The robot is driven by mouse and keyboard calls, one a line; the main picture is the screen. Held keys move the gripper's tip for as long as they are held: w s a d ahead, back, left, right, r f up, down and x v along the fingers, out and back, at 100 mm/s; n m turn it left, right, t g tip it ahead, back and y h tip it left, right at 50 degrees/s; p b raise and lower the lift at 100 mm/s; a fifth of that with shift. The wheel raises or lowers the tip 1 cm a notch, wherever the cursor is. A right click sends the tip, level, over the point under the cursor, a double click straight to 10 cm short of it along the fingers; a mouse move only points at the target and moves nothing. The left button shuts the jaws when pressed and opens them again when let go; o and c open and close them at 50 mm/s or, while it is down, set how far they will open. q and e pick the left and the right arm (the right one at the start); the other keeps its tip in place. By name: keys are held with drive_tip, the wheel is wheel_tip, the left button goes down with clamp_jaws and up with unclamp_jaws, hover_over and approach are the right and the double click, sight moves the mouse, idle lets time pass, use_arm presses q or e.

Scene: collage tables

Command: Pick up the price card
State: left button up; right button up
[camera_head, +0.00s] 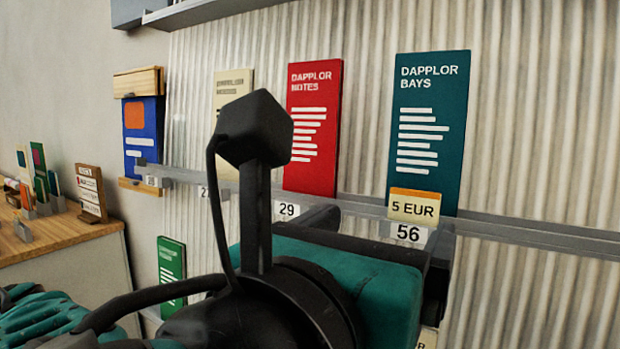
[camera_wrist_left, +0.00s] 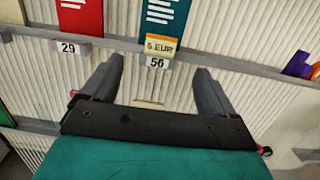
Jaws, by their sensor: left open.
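The price card (camera_head: 414,207) is a small cream card with an orange top strip, marked "5 EUR". It stands upright on the grey rail, in front of the teal "DAPPLOR BAYS" leaflet (camera_head: 431,115) and above the white "56" label (camera_head: 409,233). The card also shows in the left wrist view (camera_wrist_left: 161,46). My left gripper (camera_head: 384,228) is open and empty, pointing toward the rail. In the left wrist view its fingers (camera_wrist_left: 160,66) lie to either side of and below the card, apart from it. My right gripper is not in view.
The rail (camera_head: 530,232) runs across a ribbed panel. A red leaflet (camera_head: 313,125) stands left of the teal one, above the "29" label (camera_head: 287,210). A wooden counter (camera_head: 70,233) with small cards is at the left. The rail right of the card looks clear nearby.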

sight(414, 194)
use_arm(q)
drive_tip(key=shift+p+x, duration=2)
drive_tip(key=shift+x, duration=3.4)
drive_tip(key=shift+r, duration=0.2)
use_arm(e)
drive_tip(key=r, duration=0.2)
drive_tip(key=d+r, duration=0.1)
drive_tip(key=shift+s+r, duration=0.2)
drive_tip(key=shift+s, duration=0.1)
use_arm(q)
drive_tip(key=shift+s, duration=0.1)
drive_tip(key=c, duration=1.1)
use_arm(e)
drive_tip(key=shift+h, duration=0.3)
use_arm(q)
drive_tip(key=shift+r, duration=0.15)
